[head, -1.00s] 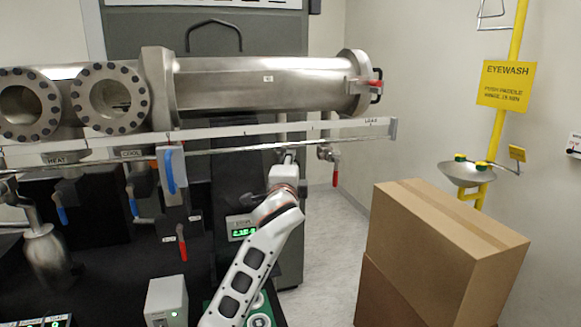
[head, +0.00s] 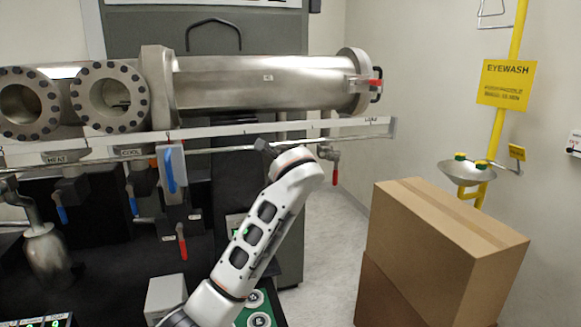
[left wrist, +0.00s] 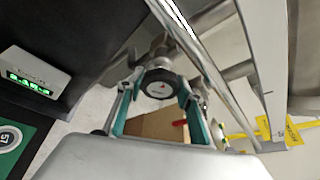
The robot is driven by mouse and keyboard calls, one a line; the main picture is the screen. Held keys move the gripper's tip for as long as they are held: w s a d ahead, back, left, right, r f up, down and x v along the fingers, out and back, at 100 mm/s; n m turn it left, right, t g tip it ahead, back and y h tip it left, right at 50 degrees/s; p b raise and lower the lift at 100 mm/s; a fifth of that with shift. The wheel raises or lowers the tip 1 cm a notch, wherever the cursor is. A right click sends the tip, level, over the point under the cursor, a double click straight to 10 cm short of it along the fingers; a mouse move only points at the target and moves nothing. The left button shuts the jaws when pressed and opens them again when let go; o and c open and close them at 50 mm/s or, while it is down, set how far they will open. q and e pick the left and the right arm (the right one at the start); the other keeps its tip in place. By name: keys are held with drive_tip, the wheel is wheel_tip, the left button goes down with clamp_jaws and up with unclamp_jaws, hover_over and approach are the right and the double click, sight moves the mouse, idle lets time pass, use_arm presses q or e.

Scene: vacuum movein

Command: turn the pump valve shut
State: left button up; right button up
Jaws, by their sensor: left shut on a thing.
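In the left wrist view, a round dark knob (left wrist: 160,82) with a small red mark sits on a metal fitting beside the shiny rail. I take it for the pump valve's handle, but its label is too small to read. My left gripper (left wrist: 160,92) has its teal fingers on both sides of the knob and is shut on it. In the head view, my white left arm (head: 262,225) reaches up to the rail below the big steel tube. It hides the knob and most of the gripper there. My right gripper is not in view.
Other valve levers hang near the rail: blue (head: 62,214), red (head: 182,247) and another red one (head: 335,173) right of my arm. The steel tube (head: 265,85) runs above. Cardboard boxes (head: 445,240) stand at the right, with an eyewash basin (head: 465,172) behind.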

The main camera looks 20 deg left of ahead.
use_arm(q)
drive_tip(key=m+g, duration=0.1)
drive_tip(key=m+y, duration=0.1)
drive_tip(key=m, duration=0.1)
drive_tip(key=shift+r+g+y, duration=0.1)
drive_tip(key=shift+g+y, duration=0.2)
drive_tip(key=shift+g, duration=0.1)
drive_tip(key=shift+m, duration=0.4)
drive_tip(key=o, duration=1.1)
drive_tip(key=v, duration=1.2)
